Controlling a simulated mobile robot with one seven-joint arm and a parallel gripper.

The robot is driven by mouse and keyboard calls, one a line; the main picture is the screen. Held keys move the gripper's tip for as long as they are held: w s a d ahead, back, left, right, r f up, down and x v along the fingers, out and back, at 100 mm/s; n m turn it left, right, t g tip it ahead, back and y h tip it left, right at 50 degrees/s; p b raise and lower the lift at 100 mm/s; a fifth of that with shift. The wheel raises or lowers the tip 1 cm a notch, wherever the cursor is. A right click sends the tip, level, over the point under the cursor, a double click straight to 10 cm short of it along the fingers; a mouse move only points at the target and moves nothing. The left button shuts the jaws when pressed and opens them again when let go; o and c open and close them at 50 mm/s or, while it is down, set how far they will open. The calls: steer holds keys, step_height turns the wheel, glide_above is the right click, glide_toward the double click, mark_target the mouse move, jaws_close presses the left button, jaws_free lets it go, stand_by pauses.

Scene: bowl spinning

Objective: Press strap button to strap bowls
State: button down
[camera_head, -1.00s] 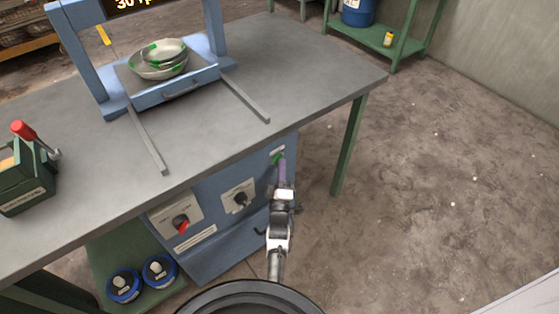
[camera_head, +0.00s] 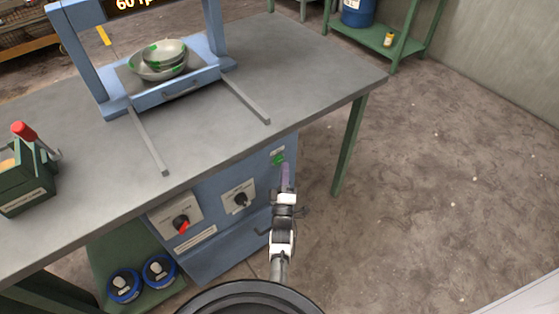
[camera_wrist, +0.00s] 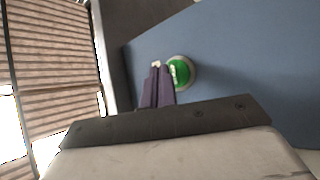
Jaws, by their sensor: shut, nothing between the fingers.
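The green strap button (camera_head: 278,159) is on the blue control panel (camera_head: 255,170) under the table's front edge. It also shows in the wrist view as a green disc in a pale ring (camera_wrist: 180,73). My gripper (camera_head: 285,167) is shut and empty, with its purple fingers just below and beside the button in the head view. In the wrist view its fingertips (camera_wrist: 157,68) are left of the green disc; I cannot tell if they touch it. Two stacked bowls (camera_head: 160,58) with green marks sit on the tray of the blue frame (camera_head: 80,55).
A red-marked knob (camera_head: 181,222) and a black knob (camera_head: 241,199) are on the panel left of my gripper. A green toolbox (camera_head: 25,180) stands on the grey table (camera_head: 215,125). Two blue cans (camera_head: 158,270) are below. The floor at right is clear.

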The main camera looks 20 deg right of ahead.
steer(key=shift+s, duration=0.1)
steer(key=s, duration=0.1)
steer(key=s+d, duration=0.1)
steer(key=s, duration=0.2)
steer(key=shift+s+d+p, duration=0.3)
steer(key=shift+d, duration=0.05)
stand_by(0.7)
